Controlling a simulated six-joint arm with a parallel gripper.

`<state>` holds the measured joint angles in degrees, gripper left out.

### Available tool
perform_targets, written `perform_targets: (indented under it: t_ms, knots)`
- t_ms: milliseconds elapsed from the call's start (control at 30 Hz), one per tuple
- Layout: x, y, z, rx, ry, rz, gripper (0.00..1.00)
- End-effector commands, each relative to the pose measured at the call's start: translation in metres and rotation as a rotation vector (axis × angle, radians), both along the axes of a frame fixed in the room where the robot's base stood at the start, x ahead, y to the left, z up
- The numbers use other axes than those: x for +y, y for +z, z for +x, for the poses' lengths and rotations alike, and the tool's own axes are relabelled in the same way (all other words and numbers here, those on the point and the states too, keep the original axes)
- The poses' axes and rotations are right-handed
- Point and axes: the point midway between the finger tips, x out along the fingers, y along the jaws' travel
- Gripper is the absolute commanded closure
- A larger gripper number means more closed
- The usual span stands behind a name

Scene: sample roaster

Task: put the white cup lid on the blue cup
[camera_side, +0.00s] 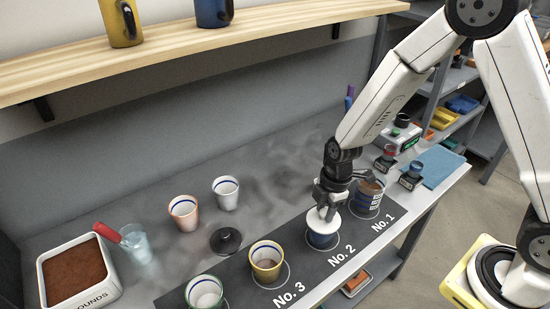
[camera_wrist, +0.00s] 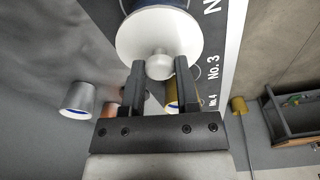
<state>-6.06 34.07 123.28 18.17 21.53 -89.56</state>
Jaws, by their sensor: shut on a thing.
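The blue cup (camera_side: 322,241) stands upright on the dark mat at the No. 2 spot. The white cup lid (camera_side: 323,222) is over its mouth, and looks roughly level there. My gripper (camera_side: 327,208) is above the cup, pointing down, shut on the lid's knob. In the wrist view the round knob (camera_wrist: 160,66) sits between the two fingertips of my gripper (camera_wrist: 159,72), and the lid disc (camera_wrist: 140,38) hides the cup's mouth. Part of the blue cup (camera_wrist: 172,4) shows past the lid. Whether the lid touches the rim all round I cannot tell.
A patterned cup (camera_side: 368,197) stands close by at No. 1, a yellow cup (camera_side: 266,265) at No. 3. A black lid (camera_side: 225,240), a white cup (camera_side: 226,194) and an orange-banded cup (camera_side: 184,214) stand behind the mat. A grounds box (camera_side: 108,290) is at far left.

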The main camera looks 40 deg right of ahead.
Motion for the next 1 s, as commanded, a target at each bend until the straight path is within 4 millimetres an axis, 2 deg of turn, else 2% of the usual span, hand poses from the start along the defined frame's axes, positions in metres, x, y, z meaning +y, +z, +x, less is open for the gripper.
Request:
perform_targets:
  t_ms: [133,167,233,300,733,1000]
  knots:
    - [0.0,0.0,0.0,0.0,0.0,0.0,1.0]
    - [0.0,0.0,0.0,0.0,0.0,0.0,0.58]
    - [0.0,0.0,0.0,0.0,0.0,0.0,0.36]
    - [0.0,0.0,0.0,0.0,0.0,0.0,0.2]
    - [0.0,0.003,0.0,0.0,0.0,0.0,0.2]
    - [-0.002,0.02,0.0,-0.002,0.0,0.001,0.2]
